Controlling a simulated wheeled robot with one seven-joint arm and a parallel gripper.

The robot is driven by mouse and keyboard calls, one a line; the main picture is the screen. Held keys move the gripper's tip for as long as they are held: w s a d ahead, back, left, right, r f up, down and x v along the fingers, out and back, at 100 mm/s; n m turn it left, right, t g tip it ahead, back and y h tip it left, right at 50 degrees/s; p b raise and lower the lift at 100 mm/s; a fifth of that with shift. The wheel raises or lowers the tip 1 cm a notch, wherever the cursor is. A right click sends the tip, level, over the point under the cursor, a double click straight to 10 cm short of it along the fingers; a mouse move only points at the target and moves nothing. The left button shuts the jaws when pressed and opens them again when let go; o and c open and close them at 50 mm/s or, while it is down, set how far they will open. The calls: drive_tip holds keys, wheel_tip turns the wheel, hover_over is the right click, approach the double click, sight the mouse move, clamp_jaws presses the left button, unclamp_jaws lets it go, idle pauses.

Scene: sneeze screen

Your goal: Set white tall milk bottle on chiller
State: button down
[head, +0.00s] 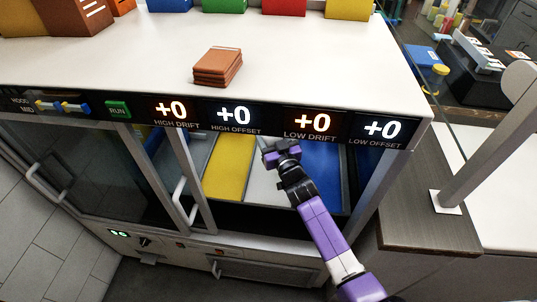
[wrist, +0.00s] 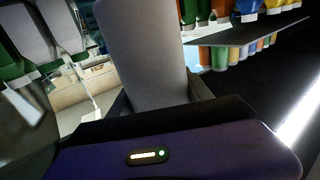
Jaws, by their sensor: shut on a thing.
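The chiller (head: 300,250) is the white, glass-fronted cabinet in the head view, with an open section in front of coloured lanes. My gripper (head: 270,147) reaches into that opening, just below the display strip. In the wrist view, a tall, plain whitish bottle (wrist: 140,55) stands out from between the jaws, which are shut on it. Its far end is cut off by the top of the picture. In the head view the bottle is mostly hidden behind my gripper and the strip.
The display strip (head: 270,122) overhangs the opening. A door frame post (head: 190,180) bounds it at left. Inside are yellow (head: 230,168) and blue (head: 322,175) lanes. The wrist view shows white-and-green containers (wrist: 55,30) at left and a shelf edge (wrist: 245,32) with coloured containers at right.

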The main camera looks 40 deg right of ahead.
drive_tip(key=shift+f+b, duration=1.55)
drive_tip(key=shift+f, duration=0.4)
wheel_tip(320, 180, down, 4)
drive_tip(key=b, duration=0.3)
drive_tip(key=shift+r, duration=0.2)
drive_tip(key=shift+f+b, duration=0.45)
drive_tip(key=shift+b, duration=0.15)
drive_tip(key=shift+f, duration=0.2)
drive_tip(key=shift+c, duration=2.2)
unclamp_jaws()
drive_tip(key=shift+r, duration=0.1)
